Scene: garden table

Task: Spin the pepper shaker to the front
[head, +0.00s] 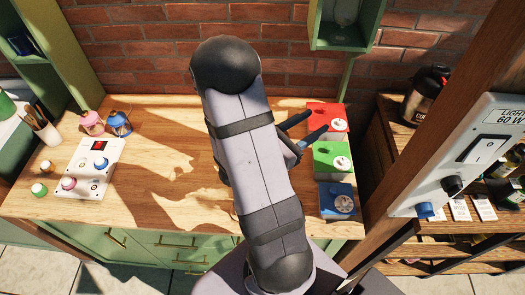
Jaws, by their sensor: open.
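My gripper (318,124) is at the right of the wooden worktop, mostly hidden behind my own arm. Its two dark fingers stand apart, pointing right at the red block (325,109). No thing shows between them. The red block, a green block (324,149) and a blue block (328,192) stand in a row from back to front, each with a pale round part on top. I cannot make out which thing is the pepper shaker; it may be among these or hidden by my arm. I cannot tell whether a finger touches the red block.
A white panel with knobs (101,158), a pink jar (92,123) and a blue jar (120,124) stand on the worktop's left. A wooden post (437,122) with a switch box (487,130) rises at the right.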

